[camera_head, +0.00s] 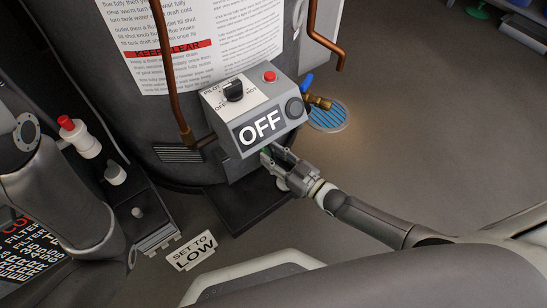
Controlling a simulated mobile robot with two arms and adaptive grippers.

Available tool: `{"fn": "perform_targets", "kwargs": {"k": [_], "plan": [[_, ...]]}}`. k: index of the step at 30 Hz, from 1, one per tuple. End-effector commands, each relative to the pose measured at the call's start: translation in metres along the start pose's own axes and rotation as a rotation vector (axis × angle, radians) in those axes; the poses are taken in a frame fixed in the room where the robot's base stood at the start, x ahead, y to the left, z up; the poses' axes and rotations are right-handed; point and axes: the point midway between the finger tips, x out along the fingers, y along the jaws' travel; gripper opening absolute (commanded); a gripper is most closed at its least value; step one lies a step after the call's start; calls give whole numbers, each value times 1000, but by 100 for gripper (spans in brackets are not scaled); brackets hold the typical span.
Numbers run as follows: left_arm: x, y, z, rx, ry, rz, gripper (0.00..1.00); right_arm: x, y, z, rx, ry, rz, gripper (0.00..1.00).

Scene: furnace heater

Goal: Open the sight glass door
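The dark grey heater tank (165,125) stands upright, with a grey control box (245,100) on its front. The box shows a large "OFF" label, a black knob and a red button. My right gripper (268,155) is just under the lower right edge of this box, close to the tank's lower front. A small green spot shows at its fingertips. I cannot tell whether the fingers are open or shut, or touching anything. No sight glass door can be made out; the box and my gripper cover that area. My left gripper is not in view.
Copper pipes (165,70) run down the tank's front and right side (325,40).

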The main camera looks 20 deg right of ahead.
Motion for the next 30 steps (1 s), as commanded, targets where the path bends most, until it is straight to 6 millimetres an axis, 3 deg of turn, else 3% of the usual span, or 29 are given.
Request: {"fn": "perform_targets", "kwargs": {"k": [6, 14, 30], "plan": [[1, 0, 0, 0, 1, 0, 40, 0, 0, 0, 0, 0, 0, 33], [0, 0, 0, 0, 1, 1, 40, 0, 0, 0, 0, 0, 0, 0], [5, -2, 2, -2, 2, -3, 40, -4, -4, -2, 4, 3, 29, 0]]}}
